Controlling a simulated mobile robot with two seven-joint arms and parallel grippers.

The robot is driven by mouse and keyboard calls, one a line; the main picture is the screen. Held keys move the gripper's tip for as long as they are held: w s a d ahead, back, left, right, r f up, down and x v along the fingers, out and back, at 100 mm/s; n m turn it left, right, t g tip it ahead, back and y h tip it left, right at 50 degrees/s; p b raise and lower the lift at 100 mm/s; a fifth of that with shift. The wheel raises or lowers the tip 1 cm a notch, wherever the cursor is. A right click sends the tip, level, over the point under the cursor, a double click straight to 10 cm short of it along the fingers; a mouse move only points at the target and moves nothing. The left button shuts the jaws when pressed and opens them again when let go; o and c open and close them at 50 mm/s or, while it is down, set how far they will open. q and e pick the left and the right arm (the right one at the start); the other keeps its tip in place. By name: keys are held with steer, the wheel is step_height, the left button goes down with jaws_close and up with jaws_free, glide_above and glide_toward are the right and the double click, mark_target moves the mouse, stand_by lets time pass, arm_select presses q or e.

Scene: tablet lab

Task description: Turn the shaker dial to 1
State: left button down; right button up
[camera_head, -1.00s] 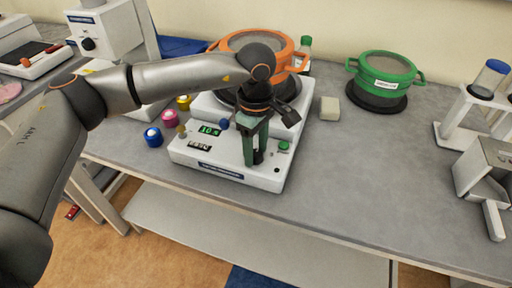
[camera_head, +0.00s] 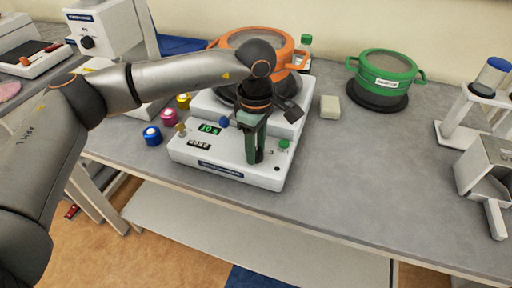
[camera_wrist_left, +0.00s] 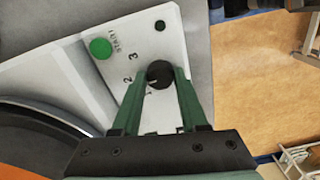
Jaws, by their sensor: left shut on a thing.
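The sieve shaker (camera_head: 222,167) is a white box with a green display, on the grey bench in the head view. Its black dial (camera_wrist_left: 160,74) shows in the left wrist view, with printed digits 2 and 3 to its left. A small mark below the dial is partly hidden and hard to read. A pale line on the dial's lower left seems to point down-left. My left gripper (camera_head: 255,148) reaches down onto the front panel, its green fingers shut on the dial from both sides, also seen in the left wrist view (camera_wrist_left: 160,88). My right gripper is not in view.
A green button (camera_wrist_left: 100,48) sits beside the dial. An orange-rimmed sieve (camera_head: 292,52) is on the shaker behind my gripper. A green sieve (camera_head: 388,68) and a pale block (camera_head: 330,107) stand right. Small coloured jars (camera_head: 153,136) stand left.

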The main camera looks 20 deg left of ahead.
arm_select(q)
steer(key=n+b, duration=0.2)
steer(key=n, duration=0.2)
steer(key=shift+f, duration=0.1)
steer(key=n+b, duration=0.2)
steer(key=n, duration=0.2)
steer(key=shift+n, duration=0.8)
steer(key=shift+n+b, duration=0.35)
steer(key=shift+n, duration=0.35)
steer(key=shift+c, duration=2.2)
jaws_free()
step_height(320, 180, up, 13)
